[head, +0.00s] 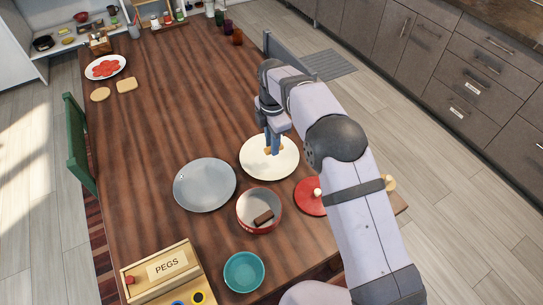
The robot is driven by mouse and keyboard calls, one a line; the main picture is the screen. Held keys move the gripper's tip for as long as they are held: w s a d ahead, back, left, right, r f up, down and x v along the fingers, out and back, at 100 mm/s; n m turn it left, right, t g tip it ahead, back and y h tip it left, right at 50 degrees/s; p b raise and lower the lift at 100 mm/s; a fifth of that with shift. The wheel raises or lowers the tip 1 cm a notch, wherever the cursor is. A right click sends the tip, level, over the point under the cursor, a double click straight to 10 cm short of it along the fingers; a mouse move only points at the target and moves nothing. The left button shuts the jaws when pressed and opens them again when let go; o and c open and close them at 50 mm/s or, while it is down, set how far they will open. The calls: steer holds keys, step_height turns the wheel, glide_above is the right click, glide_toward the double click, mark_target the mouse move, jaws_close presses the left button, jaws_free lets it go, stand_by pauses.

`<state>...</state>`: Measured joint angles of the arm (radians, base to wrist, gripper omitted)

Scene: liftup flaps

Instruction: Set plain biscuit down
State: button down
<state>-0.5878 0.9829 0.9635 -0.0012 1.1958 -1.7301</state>
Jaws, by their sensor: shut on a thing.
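The plain biscuit (267,151) is a small tan piece between the blue-grey fingertips of my gripper (273,148). My gripper points down and is shut on it. Biscuit and fingertips are over the middle of a round cream plate (285,167). I cannot tell whether the biscuit touches the plate. The fingers hide part of the biscuit, and my arm comes in from the lower right.
A grey plate (205,185) lies left of the cream plate. In front stand a red pot (243,222) holding a dark brown block (263,217), a red lid (309,203), a teal bowl (244,272) and a PEGS box (160,269). The table's middle (170,110) is clear.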

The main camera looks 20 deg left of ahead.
mark_target(272, 165)
steer(key=shift+f+p, duration=0.7)
steer(key=shift+f, duration=2.75)
steer(key=shift+f, duration=0.1)
steer(key=c, duration=1.6)
jaws_free()
step_height(272, 165, up, 12)
steer(key=b, duration=0.2)
steer(key=shift+b, duration=0.3)
